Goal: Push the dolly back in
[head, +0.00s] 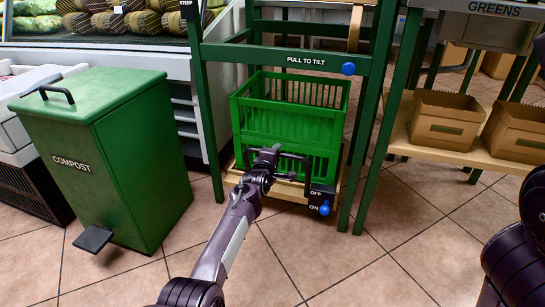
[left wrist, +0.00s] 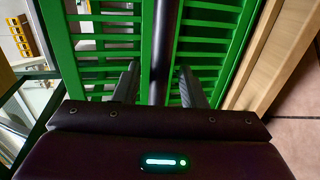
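The dolly (head: 278,188) is a low wooden platform carrying green slatted crates (head: 285,122). It stands on the floor inside the dark green frame, with its front end near the frame's front legs. A dark bar handle (head: 298,156) is at its front. My left gripper (head: 277,154) is at this handle. In the left wrist view the dark bar (left wrist: 164,45) passes between the fingers of my left gripper (left wrist: 160,75), which stand apart with gaps beside the bar. The crates (left wrist: 215,45) fill the background. My right arm shows at the right edge, but its gripper is out of view.
A green compost bin (head: 120,150) with a pedal (head: 94,239) stands left. An on/off switch box (head: 321,196) with a blue knob is by the frame's right leg. A "PULL TO TILT" bar (head: 250,56) crosses above. Cardboard boxes (head: 447,118) sit right. The front floor is clear.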

